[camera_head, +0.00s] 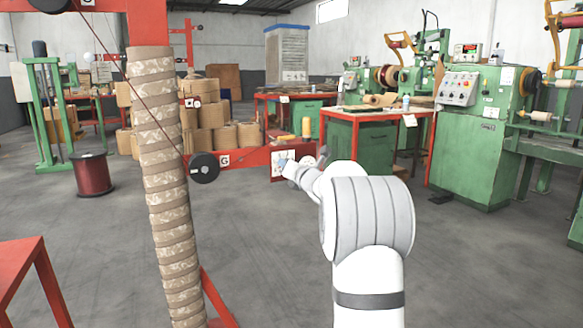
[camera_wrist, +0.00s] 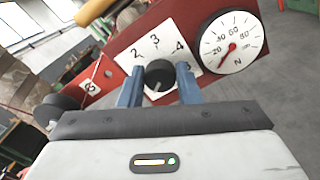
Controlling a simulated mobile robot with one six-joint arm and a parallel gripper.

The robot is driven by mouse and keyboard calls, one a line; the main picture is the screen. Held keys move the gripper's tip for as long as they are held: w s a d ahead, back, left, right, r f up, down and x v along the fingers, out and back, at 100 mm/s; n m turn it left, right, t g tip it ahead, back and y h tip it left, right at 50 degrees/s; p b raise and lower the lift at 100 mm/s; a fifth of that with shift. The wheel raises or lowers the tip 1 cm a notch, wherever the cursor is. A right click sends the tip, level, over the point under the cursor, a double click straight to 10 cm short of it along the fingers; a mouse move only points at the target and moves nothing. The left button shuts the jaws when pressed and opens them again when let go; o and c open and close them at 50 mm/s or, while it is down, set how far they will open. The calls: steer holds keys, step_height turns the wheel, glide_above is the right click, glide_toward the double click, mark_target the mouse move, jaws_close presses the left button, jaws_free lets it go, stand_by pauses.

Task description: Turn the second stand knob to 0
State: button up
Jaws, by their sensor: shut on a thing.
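The black stand knob (camera_wrist: 159,75) sits on a white plate (camera_wrist: 149,41) with the numbers 2, 3 and 4 showing, and a partly covered 5. A pale mark on the knob points down and slightly left, toward the plate's hidden lower part; the 0 is not visible. My gripper (camera_wrist: 159,69) is shut on the knob, with one blue-grey finger on each side. In the head view my arm reaches to the white panel (camera_head: 277,168) on the red stand, and the fingers are too small to make out.
A round gauge (camera_wrist: 231,42) marked N is right of the knob, with its red needle near the low end. A black pulley (camera_head: 204,168) is on the red stand's left. A tall wrapped column (camera_head: 160,165) stands left of my arm.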

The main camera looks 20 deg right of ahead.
stand_by(0.3)
steer(key=o, duration=0.9)
steer(key=shift+o, duration=0.2)
steer(key=shift+s, duration=0.1)
steer(key=s+p, duration=0.1)
steer(key=s, duration=0.6)
steer(key=shift+s, duration=0.25)
steer(key=shift+d, duration=0.1)
